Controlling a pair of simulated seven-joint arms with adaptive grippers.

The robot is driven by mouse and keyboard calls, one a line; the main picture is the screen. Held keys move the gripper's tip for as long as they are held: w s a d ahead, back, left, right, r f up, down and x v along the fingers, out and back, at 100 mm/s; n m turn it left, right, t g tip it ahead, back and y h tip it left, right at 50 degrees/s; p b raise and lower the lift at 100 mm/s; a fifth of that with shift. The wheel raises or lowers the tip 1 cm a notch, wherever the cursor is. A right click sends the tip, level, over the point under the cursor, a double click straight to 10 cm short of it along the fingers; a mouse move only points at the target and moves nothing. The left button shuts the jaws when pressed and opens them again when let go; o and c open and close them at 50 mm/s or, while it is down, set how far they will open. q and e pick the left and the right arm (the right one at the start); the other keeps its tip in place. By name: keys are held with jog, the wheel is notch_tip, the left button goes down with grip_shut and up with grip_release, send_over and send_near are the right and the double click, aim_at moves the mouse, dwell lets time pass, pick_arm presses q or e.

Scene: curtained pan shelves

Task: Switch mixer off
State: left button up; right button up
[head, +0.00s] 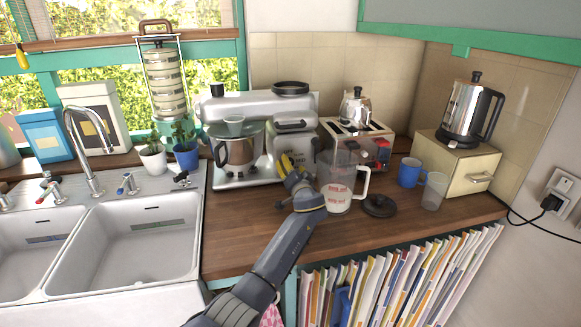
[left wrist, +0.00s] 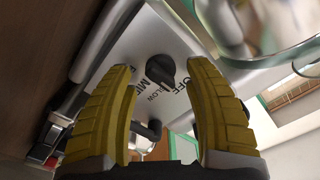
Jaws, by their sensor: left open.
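The silver mixer (head: 258,106) stands at the back of the wooden counter, with its metal bowl (head: 238,152) under the head on the left. My left gripper (head: 290,166), with yellow fingers, is in front of the mixer's right-hand part and hides some of it. In the left wrist view, a black knob (left wrist: 160,72) sits on a light panel lettered OFF, LOW and MID. The open fingers of my left gripper stand either side of the knob; contact cannot be told. Which label the knob points at is unclear. My right gripper is not in view.
Just right of my left gripper are a glass blender jug (head: 338,198), a black lid (head: 379,205) and a toaster (head: 352,140). A blue mug (head: 409,172) and a glass (head: 434,191) stand further right. A double sink (head: 140,240) is left; the front counter is clear.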

pick_arm(q)
jog(key=shift+s+d, duration=0.15)
jog(key=shift+s, duration=0.4)
jog(key=shift+v, duration=2.95)
jog(key=shift+r, duration=0.1)
